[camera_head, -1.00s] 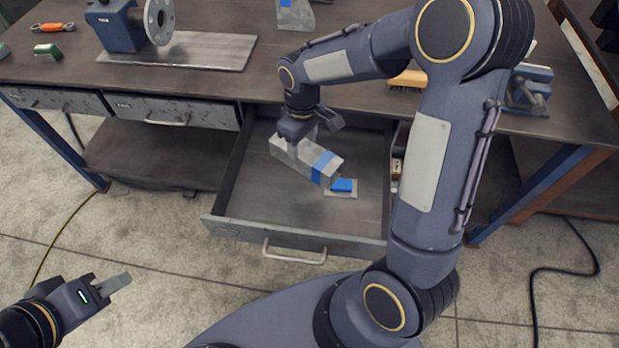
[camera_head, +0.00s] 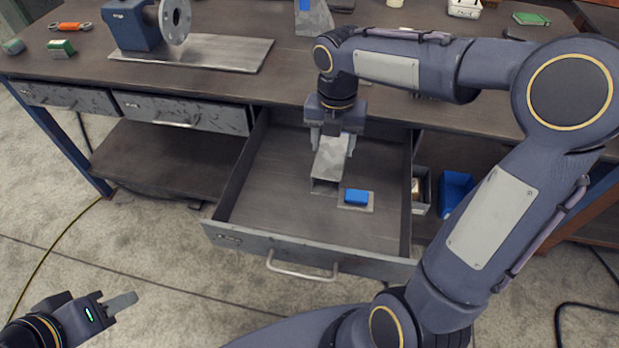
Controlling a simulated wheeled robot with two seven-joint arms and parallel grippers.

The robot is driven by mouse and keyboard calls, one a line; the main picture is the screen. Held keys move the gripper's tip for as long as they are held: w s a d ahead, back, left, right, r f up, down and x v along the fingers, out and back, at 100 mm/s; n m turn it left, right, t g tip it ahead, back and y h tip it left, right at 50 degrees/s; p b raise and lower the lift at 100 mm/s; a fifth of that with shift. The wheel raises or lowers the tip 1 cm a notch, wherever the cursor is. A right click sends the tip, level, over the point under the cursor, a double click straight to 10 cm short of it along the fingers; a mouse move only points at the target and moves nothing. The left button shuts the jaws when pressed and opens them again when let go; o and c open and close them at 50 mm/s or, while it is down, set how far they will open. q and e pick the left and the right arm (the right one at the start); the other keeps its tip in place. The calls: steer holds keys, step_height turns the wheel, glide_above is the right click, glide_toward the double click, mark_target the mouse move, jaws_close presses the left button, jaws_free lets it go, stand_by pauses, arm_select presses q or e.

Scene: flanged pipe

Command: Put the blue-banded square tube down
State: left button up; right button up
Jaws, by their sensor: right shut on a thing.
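The grey square tube (camera_head: 331,158) is in my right gripper (camera_head: 332,146), inside or just over the open drawer (camera_head: 280,195). The gripper's fingers straddle the tube from above, one on each side. The tube's open end (camera_head: 323,187) faces the drawer front. Its blue band does not show now. I cannot tell whether the tube touches the drawer floor. My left gripper (camera_head: 122,303) is at the lower left, over the floor and away from the bench. Its fingers overlap in view, so its opening does not show.
A blue block (camera_head: 356,196) on a small grey plate lies in the drawer, right of the tube's open end. The drawer's left part is clear. A flanged fixture (camera_head: 150,25) and another blue-marked grey piece (camera_head: 314,17) stand on the bench. A blue bin (camera_head: 455,190) is right of the drawer.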

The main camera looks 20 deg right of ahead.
steer(key=shift+w+a+f+b, duration=0.2)
steer(key=shift+w+a+f, duration=1.4)
steer(key=shift+f, duration=0.5)
steer(key=shift+w+a+f+b, duration=0.15)
steer(key=shift+w+a+f, duration=1.4)
steer(key=shift+f, duration=0.55)
steer(key=shift+w+a+f+b, duration=0.2)
steer(key=shift+w+a+f, duration=1.4)
steer(key=shift+f, duration=0.5)
steer(key=shift+d, duration=0.1)
steer(key=shift+f, duration=0.15)
steer(key=o, duration=1.4)
steer(key=shift+c, duration=0.2)
step_height(320, 180, up, 12)
steer(key=p, duration=0.1)
steer(key=shift+p, duration=0.3)
